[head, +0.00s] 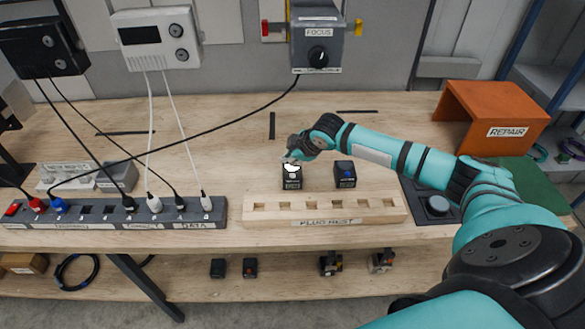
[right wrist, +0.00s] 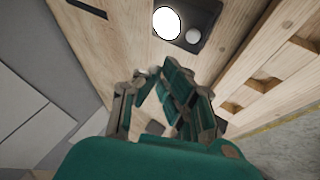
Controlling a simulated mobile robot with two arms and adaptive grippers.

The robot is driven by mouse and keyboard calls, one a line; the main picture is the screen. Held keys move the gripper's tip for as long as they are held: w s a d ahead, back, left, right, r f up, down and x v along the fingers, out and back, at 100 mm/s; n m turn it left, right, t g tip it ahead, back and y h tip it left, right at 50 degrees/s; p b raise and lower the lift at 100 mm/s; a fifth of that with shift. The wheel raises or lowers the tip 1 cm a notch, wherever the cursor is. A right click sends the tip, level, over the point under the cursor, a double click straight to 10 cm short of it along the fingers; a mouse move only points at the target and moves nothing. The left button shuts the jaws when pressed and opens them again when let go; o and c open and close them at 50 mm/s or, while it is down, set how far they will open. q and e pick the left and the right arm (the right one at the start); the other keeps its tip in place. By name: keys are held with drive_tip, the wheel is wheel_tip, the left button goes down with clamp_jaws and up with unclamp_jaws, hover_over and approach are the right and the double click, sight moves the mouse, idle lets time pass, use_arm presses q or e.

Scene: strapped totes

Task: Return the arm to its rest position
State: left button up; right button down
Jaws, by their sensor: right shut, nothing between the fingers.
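My right arm reaches in from the right in the head view. Its gripper (head: 290,157) is over the workbench, just above and behind a small black box (head: 292,184) with a lit white top and a label. In the right wrist view my right gripper (right wrist: 165,80) has its fingers drawn together with nothing held. A bright white disc (right wrist: 167,23) and a smaller grey knob (right wrist: 193,36) show beyond the fingertips there. My left gripper is not seen.
A second black box (head: 345,175) with a blue top stands right of the first. The wooden plug rest (head: 325,211) is in front. A power strip (head: 115,213) with plugs and cables lies left. An orange repair stand (head: 491,117) is back right.

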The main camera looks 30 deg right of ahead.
drive_tip(key=shift+r+p, duration=0.65)
drive_tip(key=shift+r, duration=0.3)
